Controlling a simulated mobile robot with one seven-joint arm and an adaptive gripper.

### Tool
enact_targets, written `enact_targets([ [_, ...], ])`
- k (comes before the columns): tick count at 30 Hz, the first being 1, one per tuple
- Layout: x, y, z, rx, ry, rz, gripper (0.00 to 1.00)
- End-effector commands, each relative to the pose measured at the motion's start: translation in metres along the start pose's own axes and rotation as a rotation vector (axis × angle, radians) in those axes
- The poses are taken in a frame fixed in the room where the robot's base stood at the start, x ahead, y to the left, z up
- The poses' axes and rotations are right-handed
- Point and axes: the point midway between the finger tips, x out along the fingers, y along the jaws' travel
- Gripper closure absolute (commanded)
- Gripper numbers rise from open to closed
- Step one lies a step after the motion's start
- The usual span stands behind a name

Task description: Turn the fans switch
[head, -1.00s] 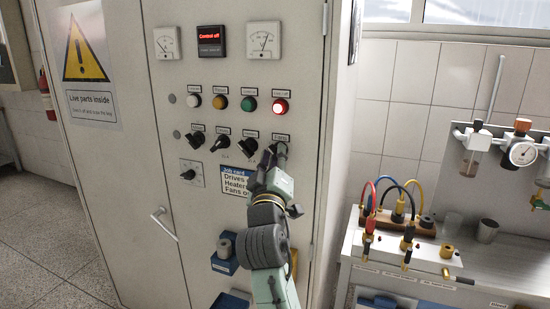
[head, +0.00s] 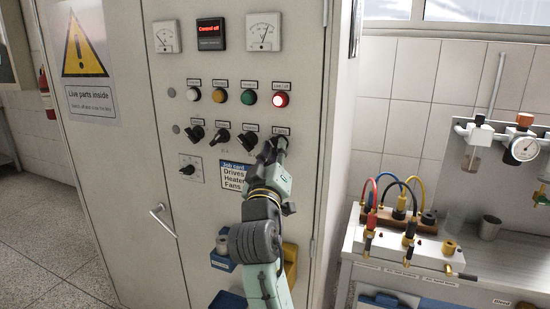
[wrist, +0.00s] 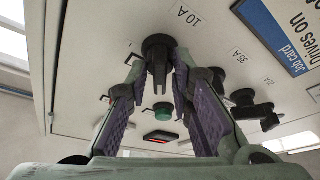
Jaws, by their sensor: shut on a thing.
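The fans switch (wrist: 158,46) is a black rotary knob on the grey cabinet door, at the right end of a row of black switches. In the head view it sits below the label "Fans" (head: 281,131) and is mostly hidden by my gripper (head: 276,150). In the wrist view my gripper (wrist: 159,66) has its purple-padded fingers on either side of the knob, tips closed on it. A job card (head: 238,177) lists drives, heaters and fans, with its right edge near my arm.
The neighbouring black switch (head: 248,142) stands close to the left. A lit red lamp (head: 281,99) is above. The display (head: 210,34) reads "Control off". A bench (head: 400,255) with coloured cables stands right of the cabinet. A door handle (head: 162,218) sticks out lower left.

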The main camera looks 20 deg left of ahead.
Motion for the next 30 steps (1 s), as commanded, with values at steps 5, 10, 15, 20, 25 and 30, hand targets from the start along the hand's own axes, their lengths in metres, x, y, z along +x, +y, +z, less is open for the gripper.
enact_targets([
  [5,-0.0024,-0.0064,0.0035,0.149,0.002,0.059,1.0],
  [10,-0.0024,-0.0075,0.0031,0.3,0.003,0.12,1.0],
  [15,-0.0023,-0.008,0.0031,0.449,0.002,0.183,1.0],
  [20,-0.0022,-0.0084,0.0024,0.59,0.002,0.241,1.0],
  [25,-0.0018,-0.0085,0.0016,0.74,0.001,0.304,1.0],
  [30,-0.0012,-0.0086,0.0005,0.887,0.0,0.365,1.0],
])
